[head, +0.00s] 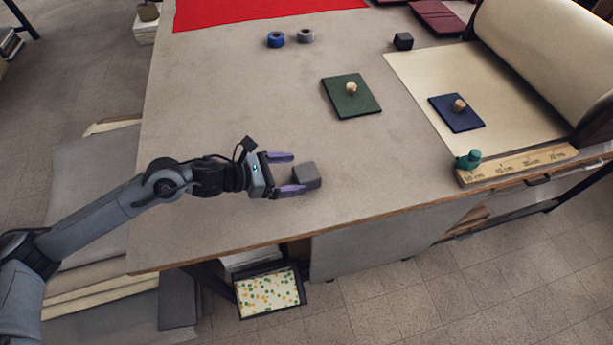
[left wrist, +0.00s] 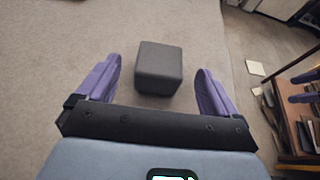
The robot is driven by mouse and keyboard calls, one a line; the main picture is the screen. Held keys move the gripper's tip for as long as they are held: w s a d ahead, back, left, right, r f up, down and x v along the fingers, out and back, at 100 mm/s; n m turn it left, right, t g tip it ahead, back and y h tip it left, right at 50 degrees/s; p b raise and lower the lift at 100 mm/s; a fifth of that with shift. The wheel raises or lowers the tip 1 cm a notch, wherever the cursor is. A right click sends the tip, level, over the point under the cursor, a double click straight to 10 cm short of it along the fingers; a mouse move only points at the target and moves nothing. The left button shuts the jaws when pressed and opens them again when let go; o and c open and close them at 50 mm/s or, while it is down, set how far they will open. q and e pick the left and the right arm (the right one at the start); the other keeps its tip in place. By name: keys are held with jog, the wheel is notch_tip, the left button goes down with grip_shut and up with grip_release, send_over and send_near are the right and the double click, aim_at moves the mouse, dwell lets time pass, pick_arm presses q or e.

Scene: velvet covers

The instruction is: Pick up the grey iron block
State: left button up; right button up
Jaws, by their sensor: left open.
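The grey iron block (head: 307,176) is a dark grey cube on the table, near its front edge. It also shows in the left wrist view (left wrist: 159,68), centred just ahead of the fingers. My left gripper (head: 287,173) is open, with purple fingers pointing at the block from the left in the head view. In the left wrist view my left gripper (left wrist: 158,85) has one finger on each side of the block's near end, with gaps on both sides. The fingers are empty. My right gripper is not in view.
The grey table (head: 220,110) is clear around the block.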

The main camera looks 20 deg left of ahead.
aim_at(313, 173)
pick_arm(q)
jog(key=shift+f+x, duration=0.15)
jog(key=shift+x, duration=1.6)
jog(key=shift+f+x, duration=0.15)
jog(key=shift+x, duration=1.6)
jog(key=shift+s+a, duration=0.1)
grip_shut()
jog(key=shift+r, duration=0.15)
